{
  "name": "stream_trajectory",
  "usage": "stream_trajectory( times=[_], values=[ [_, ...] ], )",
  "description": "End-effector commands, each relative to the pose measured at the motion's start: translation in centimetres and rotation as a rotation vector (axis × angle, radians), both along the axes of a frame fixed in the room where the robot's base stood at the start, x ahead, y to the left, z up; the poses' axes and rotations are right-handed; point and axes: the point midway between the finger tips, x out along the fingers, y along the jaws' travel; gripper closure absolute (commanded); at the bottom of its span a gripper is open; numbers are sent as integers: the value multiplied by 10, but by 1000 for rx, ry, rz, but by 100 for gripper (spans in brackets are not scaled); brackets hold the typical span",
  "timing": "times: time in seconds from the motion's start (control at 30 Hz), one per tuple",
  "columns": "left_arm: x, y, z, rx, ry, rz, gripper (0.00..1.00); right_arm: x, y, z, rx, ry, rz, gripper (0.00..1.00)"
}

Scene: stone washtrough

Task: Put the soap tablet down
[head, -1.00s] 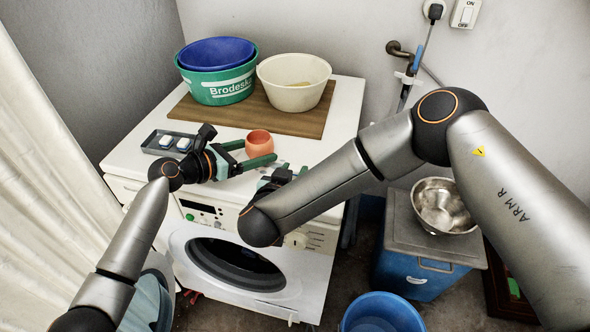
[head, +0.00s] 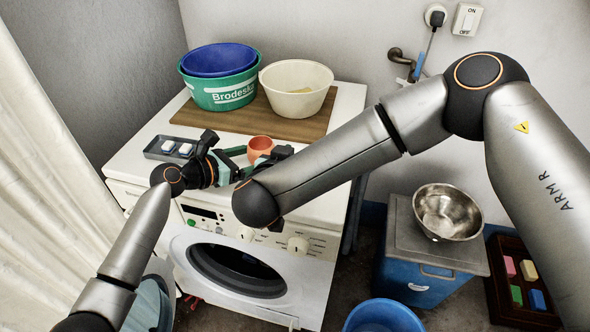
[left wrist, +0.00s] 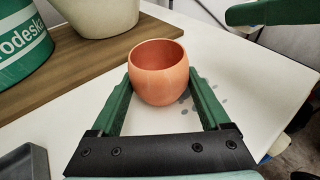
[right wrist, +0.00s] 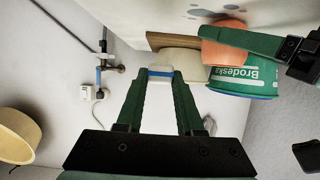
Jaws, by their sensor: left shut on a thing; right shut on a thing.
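My left gripper (head: 255,157) is shut on an orange cup (head: 260,145). In the left wrist view the cup (left wrist: 160,75) stands upright on the white top, with a green finger on each side. My right gripper (right wrist: 160,80) is shut on a small white-and-blue soap tablet (right wrist: 160,72), held at its fingertips. In the head view my right gripper (head: 278,155) is beside the cup, partly hidden by its own arm; the tablet cannot be made out there. A grey tray (head: 152,153) left of my left gripper holds two similar white-and-blue tablets (head: 168,147).
A wooden board (head: 312,128) at the back bears a green tub (head: 222,95) with a blue basin, and a cream bowl (head: 296,103). The washing machine's white top (head: 345,115) is clear at right. A steel bowl (head: 447,212) stands on a blue bin; a dark crate holds coloured blocks.

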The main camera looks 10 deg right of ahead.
Motion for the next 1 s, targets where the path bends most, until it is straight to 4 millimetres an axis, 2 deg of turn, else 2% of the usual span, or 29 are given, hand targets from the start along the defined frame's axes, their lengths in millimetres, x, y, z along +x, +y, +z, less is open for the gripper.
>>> stream_trajectory(
  times=[0.03,0.1,0.27,0.77,1.0],
  values=[
    [0,0,0,1,1,0,51,0,0,11,1,-4,1,100],
    [0,0,0,1,1,0,51,0,0,19,1,-1,1,100],
    [0,0,0,1,1,0,51,0,0,30,0,0,0,100],
    [0,0,0,0,0,0,51,1,-1,31,4,9,-14,100],
    [0,0,0,0,0,0,51,16,-9,29,74,127,-196,100]
  ],
)
